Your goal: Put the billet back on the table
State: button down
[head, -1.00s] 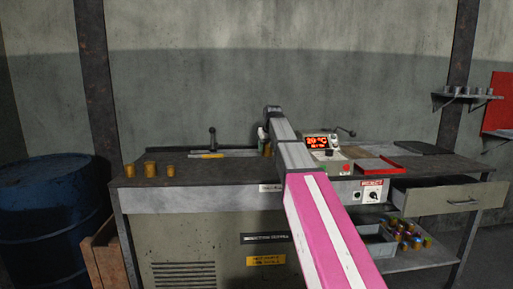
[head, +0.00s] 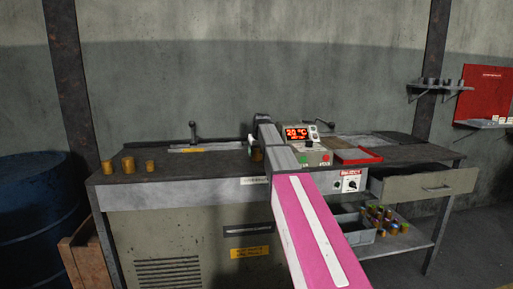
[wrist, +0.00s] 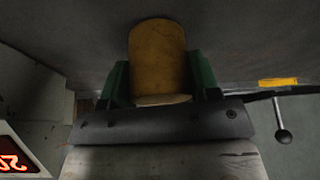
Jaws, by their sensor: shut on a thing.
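The billet (wrist: 158,58) is a short brass-coloured cylinder between the green fingers of my gripper (wrist: 160,82) in the wrist view. My gripper is shut on it. In the head view my gripper (head: 254,148) is at the back middle of the table, left of the lit display, and mostly hidden by my arm. Only a sliver of the held billet shows there. The table (head: 215,168) has a dark grey top. I cannot tell whether the billet touches it.
Several similar billets (head: 128,164) stand at the table's left end. The display box (head: 298,133) reads 20 °C. A red tray (head: 358,155) lies to its right. A lever (head: 193,132) stands at the back left. An open drawer (head: 425,185) juts out at right. The left-middle tabletop is clear.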

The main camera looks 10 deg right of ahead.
jog(key=shift+f, duration=0.15)
jog(key=shift+c, duration=1.7)
grip_release()
jog(key=v, duration=1.2)
